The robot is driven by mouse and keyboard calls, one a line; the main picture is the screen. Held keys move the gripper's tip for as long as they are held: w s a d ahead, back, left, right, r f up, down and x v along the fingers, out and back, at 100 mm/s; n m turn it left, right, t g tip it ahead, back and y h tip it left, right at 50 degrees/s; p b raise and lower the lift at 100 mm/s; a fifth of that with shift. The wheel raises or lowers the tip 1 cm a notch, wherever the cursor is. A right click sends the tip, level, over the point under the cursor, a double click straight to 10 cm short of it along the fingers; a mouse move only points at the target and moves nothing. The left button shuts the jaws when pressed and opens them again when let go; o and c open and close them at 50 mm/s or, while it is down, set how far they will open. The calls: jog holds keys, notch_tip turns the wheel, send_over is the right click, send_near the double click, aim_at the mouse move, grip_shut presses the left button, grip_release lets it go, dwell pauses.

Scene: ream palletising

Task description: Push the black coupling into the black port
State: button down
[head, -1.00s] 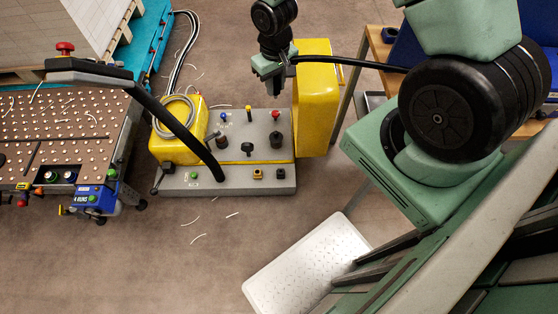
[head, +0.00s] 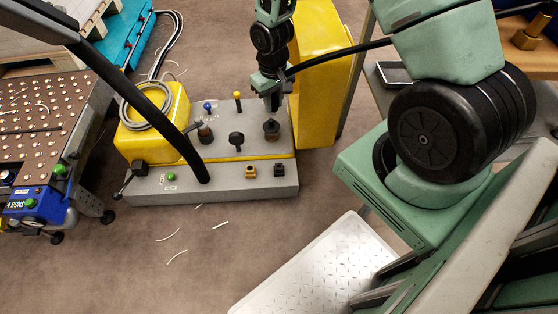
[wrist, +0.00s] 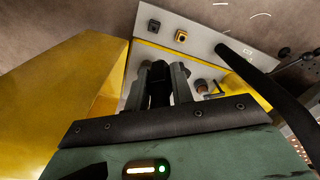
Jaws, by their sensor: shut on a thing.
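My gripper (head: 270,88) is above the back right of the grey machine panel (head: 225,187). It is shut on the black coupling, which shows as a dark shape between the fingers in the wrist view (wrist: 160,84). A black hose (head: 335,57) runs from the gripper off to the right. A small black square block (head: 279,170), which looks like the black port, sits on the panel's front strip, right of a similar yellow one (head: 250,170). It also shows in the wrist view (wrist: 154,26). The coupling is apart from it, behind and above.
A tall yellow cabinet (head: 318,75) stands close to the gripper's right. A dark brown cylinder (head: 271,130) stands below the gripper, with a black knob (head: 236,140) to its left. A thick black post (head: 150,110) slants over the panel's left side. Floor in front is mostly clear.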

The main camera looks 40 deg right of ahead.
notch_tip(320, 180, down, 27)
jog(key=w+d+b, duration=0.1)
jog(key=d+b, duration=0.2)
jog(key=b, duration=2.1)
jog(key=shift+r+b, duration=0.15)
jog(key=shift+b, duration=0.25)
jog(key=shift+a+p, duration=0.1)
jog(key=shift+p, duration=0.35)
jog(key=shift+f+b, duration=1.6)
jog(key=shift+f, duration=1.3)
jog(key=shift+p, duration=1.05)
jog(key=shift+f+b, duration=0.6)
jog(key=shift+f, duration=1)
jog(key=c, duration=1.1)
grip_release()
